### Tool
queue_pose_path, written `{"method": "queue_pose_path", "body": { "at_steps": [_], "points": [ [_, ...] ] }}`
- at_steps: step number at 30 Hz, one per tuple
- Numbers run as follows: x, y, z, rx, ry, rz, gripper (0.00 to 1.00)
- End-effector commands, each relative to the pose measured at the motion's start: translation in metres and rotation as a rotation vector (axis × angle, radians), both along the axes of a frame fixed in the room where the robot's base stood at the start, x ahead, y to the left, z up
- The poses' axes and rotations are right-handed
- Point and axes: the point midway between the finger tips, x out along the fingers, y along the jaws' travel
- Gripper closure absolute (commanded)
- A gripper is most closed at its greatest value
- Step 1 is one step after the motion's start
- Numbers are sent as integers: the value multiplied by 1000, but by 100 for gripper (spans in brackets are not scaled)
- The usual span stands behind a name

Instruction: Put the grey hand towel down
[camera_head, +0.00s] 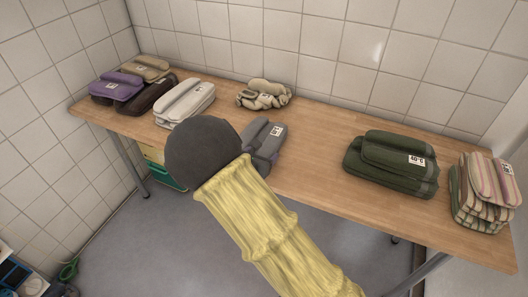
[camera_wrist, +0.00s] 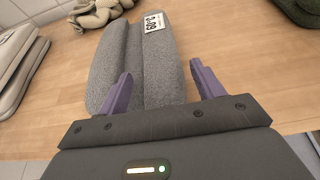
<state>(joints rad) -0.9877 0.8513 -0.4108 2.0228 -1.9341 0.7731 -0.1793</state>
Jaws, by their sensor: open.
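The grey hand towel (camera_head: 270,137) lies folded on the wooden table near its front edge, partly hidden by my arm in the head view. In the wrist view the towel (camera_wrist: 150,60) lies flat with a white tag at its far end. My gripper (camera_wrist: 160,70) is open, its two purple fingers apart and nothing held between them. The left finger overlaps the near part of the towel in the picture; the right finger shows over bare wood beside it. I cannot tell whether either finger touches the towel. The head view hides my fingers behind my arm.
On the table (camera_head: 310,185) are a white folded stack (camera_head: 185,103), a beige bundle (camera_head: 264,95), purple (camera_head: 117,87) and brown folded cloths, a dark green stack (camera_head: 390,165) and a striped stack (camera_head: 485,195). Bare wood lies between the grey and green ones. Tiled walls stand behind.

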Motion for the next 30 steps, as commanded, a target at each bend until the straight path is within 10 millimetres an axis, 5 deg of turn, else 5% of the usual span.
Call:
{"method": "queue_pose_path", "body": {
  "at_steps": [15, 30],
  "points": [
    [-80, 29, 36, 0, 1, 1, 33],
    [-85, 31, 37, -1, 0, 0, 33]
  ]
}}
